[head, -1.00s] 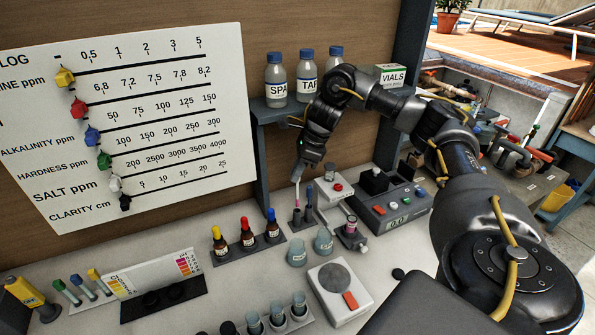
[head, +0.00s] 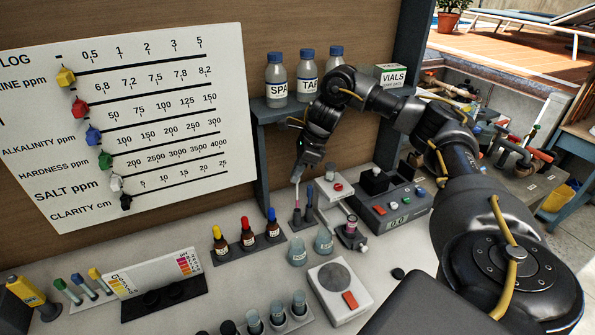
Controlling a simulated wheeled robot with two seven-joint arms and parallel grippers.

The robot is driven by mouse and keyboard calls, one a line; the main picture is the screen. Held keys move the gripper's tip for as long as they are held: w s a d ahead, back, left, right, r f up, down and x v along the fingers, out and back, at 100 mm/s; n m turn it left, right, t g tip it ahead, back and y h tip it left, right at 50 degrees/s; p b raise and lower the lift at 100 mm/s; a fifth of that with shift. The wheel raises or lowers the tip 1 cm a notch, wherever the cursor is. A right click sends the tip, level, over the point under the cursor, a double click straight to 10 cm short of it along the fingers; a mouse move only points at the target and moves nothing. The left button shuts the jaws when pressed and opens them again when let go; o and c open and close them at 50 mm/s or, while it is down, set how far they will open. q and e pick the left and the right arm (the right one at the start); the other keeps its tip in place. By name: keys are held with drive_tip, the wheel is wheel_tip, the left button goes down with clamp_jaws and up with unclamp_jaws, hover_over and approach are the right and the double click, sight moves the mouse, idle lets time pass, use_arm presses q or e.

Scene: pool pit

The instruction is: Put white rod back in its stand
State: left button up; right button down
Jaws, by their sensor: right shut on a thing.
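My right gripper (head: 303,167) is shut on the upper part of a thin white rod (head: 297,192), which is nearly upright. The rod's lower end is at or just above the left dark holder of a small grey stand (head: 300,223). I cannot tell whether the tip is inside the holder. A thin purple-blue rod (head: 309,196) stands in the right part of the same stand. My left gripper is not in view.
Dropper bottles (head: 248,237) in a rack stand left of the stand, and two glass beakers (head: 323,243) in front. A small pink-vial holder (head: 350,232) and a grey meter (head: 392,208) are to the right. A shelf with bottles (head: 307,75) is behind.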

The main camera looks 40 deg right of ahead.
sight(297, 191)
drive_tip(key=shift+f, duration=0.2)
drive_tip(key=shift+f+b, duration=0.6)
drive_tip(key=shift+f, duration=0.35)
drive_tip(key=shift+f+b, duration=1.3)
drive_tip(key=shift+f, duration=0.7)
drive_tip(key=shift+f+b, duration=0.4)
drive_tip(key=shift+f, duration=0.2)
drive_tip(key=c, duration=1.3)
unclamp_jaws()
drive_tip(key=shift+r, duration=0.1)
wheel_tip(297, 191, up, 7)
drive_tip(key=p, duration=0.6)
